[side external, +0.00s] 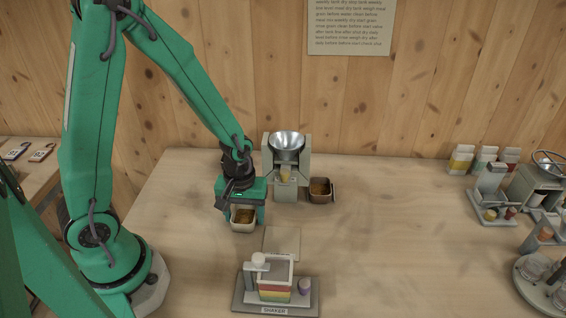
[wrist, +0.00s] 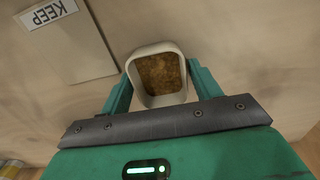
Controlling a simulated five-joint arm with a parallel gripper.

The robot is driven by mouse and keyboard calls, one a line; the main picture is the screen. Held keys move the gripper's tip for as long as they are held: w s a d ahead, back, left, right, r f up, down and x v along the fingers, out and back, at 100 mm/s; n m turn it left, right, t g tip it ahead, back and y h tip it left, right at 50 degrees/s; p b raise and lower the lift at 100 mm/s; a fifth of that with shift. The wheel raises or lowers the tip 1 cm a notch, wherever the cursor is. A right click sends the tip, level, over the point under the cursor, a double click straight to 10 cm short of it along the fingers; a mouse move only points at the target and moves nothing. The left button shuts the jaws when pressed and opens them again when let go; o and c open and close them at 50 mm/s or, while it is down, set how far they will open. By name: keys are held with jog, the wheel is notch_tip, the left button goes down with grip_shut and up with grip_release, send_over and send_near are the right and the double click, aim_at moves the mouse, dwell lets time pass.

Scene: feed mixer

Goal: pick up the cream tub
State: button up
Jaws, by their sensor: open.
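The cream tub (side external: 243,226) stands on the table, filled with brown grainy feed. My gripper (side external: 241,213) is directly over it, pointing down, with a finger on each side of the tub. In the wrist view the tub (wrist: 184,99) sits between the two green fingers of my gripper (wrist: 160,88), which are open around it. Its far rim reaches beyond the fingertips. Whether either finger touches the tub wall is hard to tell.
A brown tub (side external: 320,190) stands beside the mixer with its metal bowl (side external: 287,144). A flat square plate (side external: 282,241) lies right of the cream tub, before the shaker stand (side external: 275,290). A KEEP label (wrist: 49,13) shows. Jars and racks stand far right; the table between is clear.

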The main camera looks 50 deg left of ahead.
aim_at(245, 221)
jog(key=c, duration=0.8)
jog(key=shift+o, duration=0.2)
jog(key=shift+r, duration=0.15)
notch_tip(245, 221, up, 10)
dwell(0.7)
